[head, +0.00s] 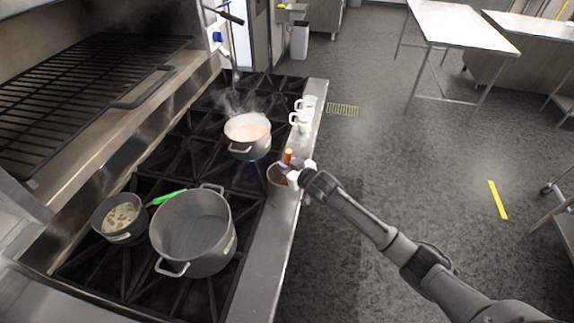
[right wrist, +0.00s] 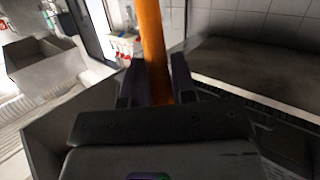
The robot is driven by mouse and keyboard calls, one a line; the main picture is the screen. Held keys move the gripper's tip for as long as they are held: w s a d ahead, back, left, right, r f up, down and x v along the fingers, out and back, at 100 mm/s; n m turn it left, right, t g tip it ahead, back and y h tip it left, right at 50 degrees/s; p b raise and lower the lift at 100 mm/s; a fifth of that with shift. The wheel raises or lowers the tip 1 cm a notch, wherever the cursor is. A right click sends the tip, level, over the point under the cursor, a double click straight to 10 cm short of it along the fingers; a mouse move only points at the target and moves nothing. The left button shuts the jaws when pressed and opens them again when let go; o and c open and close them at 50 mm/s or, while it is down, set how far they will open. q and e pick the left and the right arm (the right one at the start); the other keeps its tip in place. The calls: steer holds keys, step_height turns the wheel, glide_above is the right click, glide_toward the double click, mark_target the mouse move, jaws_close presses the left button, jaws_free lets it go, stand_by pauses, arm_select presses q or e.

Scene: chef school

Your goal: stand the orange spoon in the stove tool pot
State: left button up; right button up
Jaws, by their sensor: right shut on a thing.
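My right gripper (head: 292,172) is shut on the orange spoon (head: 288,156), holding it by its shaft over the stove's front ledge. The spoon is near upright in the head view. It also shows in the right wrist view (right wrist: 153,45), between the two dark fingers. The stove tool pot (head: 277,190), a grey metal container, stands on the ledge directly below and beside the gripper. The spoon's lower end is hidden, so I cannot tell how far it is inside the pot. My left gripper is not in view.
White mugs (head: 303,112) stand farther along the ledge (head: 262,255). Open floor lies to the right.

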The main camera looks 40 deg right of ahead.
steer(key=o, duration=0.8)
steer(key=shift+c, duration=0.2)
steer(key=shift+o, duration=1.2)
steer(key=shift+s, duration=0.1)
steer(key=v, duration=1.3)
steer(key=shift+s+b, duration=0.35)
steer(key=shift+b, duration=0.05)
steer(key=shift+r, duration=0.1)
